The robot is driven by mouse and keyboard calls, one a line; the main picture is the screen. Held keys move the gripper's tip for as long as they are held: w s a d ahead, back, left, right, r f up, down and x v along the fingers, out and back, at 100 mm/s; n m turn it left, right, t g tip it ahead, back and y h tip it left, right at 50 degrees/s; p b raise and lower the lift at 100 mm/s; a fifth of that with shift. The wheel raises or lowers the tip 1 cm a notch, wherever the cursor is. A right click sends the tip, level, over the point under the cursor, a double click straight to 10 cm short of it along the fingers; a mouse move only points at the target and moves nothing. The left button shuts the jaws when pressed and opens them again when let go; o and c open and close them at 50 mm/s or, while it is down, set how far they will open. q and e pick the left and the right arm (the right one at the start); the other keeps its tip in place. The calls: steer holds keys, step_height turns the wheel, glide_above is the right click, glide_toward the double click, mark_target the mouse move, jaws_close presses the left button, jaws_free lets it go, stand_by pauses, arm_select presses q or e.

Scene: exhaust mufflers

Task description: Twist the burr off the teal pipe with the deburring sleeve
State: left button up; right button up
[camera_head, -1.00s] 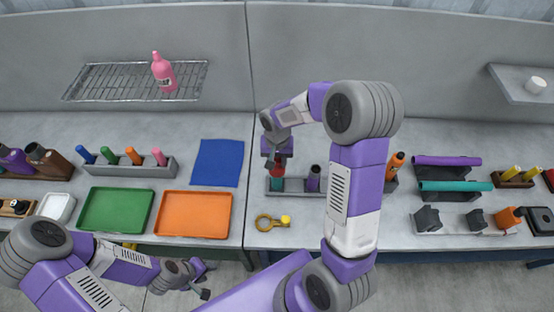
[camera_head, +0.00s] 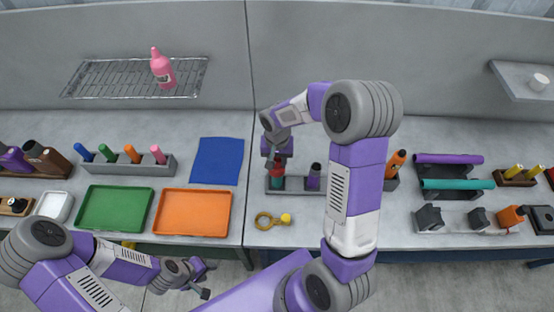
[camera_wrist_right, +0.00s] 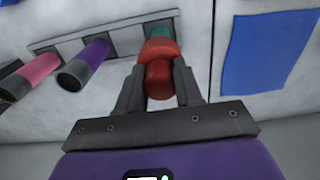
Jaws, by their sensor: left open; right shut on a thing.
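The teal pipe (camera_head: 277,183) stands in a grey rack (camera_head: 295,190) at the middle of the bench; only a short part of it shows. My right gripper (camera_head: 279,157) is above it and shut on the red deburring sleeve (camera_wrist_right: 158,80). In the right wrist view the sleeve's wider far end meets the teal pipe (camera_wrist_right: 160,33) and appears to sit over its end. The burr is not visible. My left gripper (camera_head: 207,280) is open and empty, low in front of the bench, away from the rack.
A purple pipe (camera_head: 313,178) stands beside the teal one; a pink pipe (camera_wrist_right: 35,72) shows further along in the wrist view. A yellow ring tool (camera_head: 266,221) lies in front of the rack. Orange (camera_head: 160,212) and green (camera_head: 88,208) trays and a blue mat (camera_head: 217,160) lie left.

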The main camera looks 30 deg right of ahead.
steer(key=n, duration=0.5)
steer(key=shift+n+p, duration=0.35)
steer(key=shift+n, duration=0.05)
steer(key=m+b, duration=0.1)
steer(key=m, duration=0.1)
steer(key=shift+m+b, duration=0.3)
steer(key=m+b, duration=0.1)
steer(key=m, duration=0.2)
steer(key=shift+m, duration=0.3)
steer(key=m, duration=0.3)
steer(key=shift+b, duration=0.3)
steer(key=shift+m, duration=1.1)
